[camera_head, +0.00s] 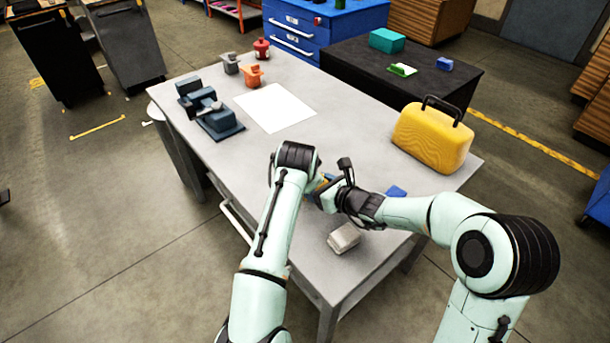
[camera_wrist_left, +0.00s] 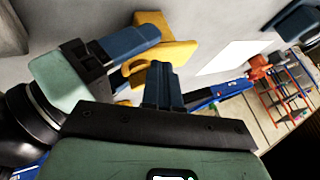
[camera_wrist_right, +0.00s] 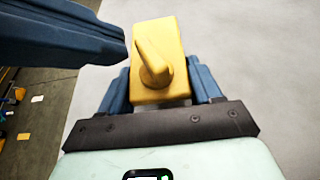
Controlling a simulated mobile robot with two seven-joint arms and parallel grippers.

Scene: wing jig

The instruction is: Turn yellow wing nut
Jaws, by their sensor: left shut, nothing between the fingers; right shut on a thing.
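In the right wrist view a yellow block (camera_wrist_right: 160,92) with a yellow wing nut (camera_wrist_right: 153,66) on its face sits between the blue fingers of my right gripper (camera_wrist_right: 160,85), which is shut on the block. The wing points up and slightly left. My left gripper (camera_wrist_right: 122,48) reaches in from the upper left, its shut fingertips close to the block's upper left edge; I cannot tell whether they touch. In the left wrist view my left gripper (camera_wrist_left: 163,75) is shut and empty. In the head view both grippers meet above the table, largely hidden by my arms.
The grey table (camera_head: 360,140) holds a white sheet (camera_head: 275,108), a dark blue fixture (camera_head: 218,120), a yellow case (camera_head: 432,137), a light grey block (camera_head: 343,238) and a blue piece (camera_head: 396,191). Small grey, orange and red parts stand at the far left. A black table (camera_head: 430,95) stands behind.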

